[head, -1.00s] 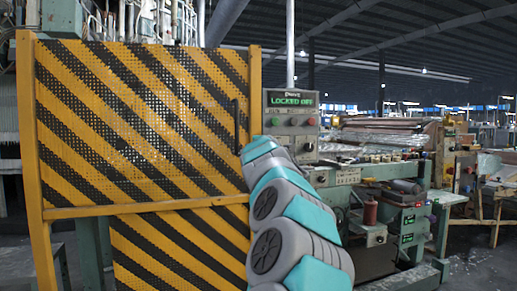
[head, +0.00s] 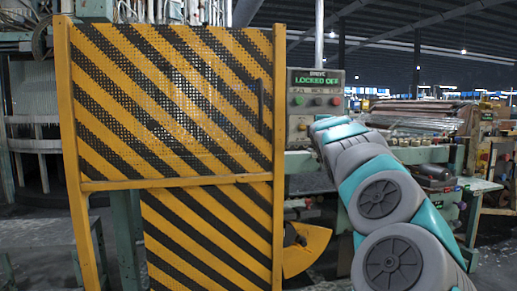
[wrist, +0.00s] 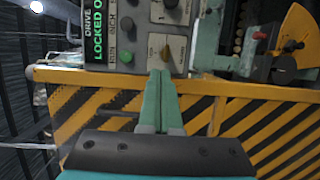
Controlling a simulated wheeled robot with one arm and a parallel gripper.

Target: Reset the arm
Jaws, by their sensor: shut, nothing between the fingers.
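My gripper (wrist: 161,82) shows in the wrist view as two teal fingers pressed together, with nothing between them. Its tips lie in front of the lower edge of the grey control box (wrist: 140,30), and I cannot tell whether they touch it. In the head view my arm rises from the lower right toward the same control box (head: 303,115), and the fingers are hidden there. The box's green display reads "LOCKED OFF", with buttons below it.
A yellow-and-black striped guard panel (head: 175,100) fills the left of the head view and has a dark handle (head: 261,98). A yellow fan-shaped plate (head: 305,250) sticks out by its lower right edge. Machinery benches (head: 415,125) stand behind my arm.

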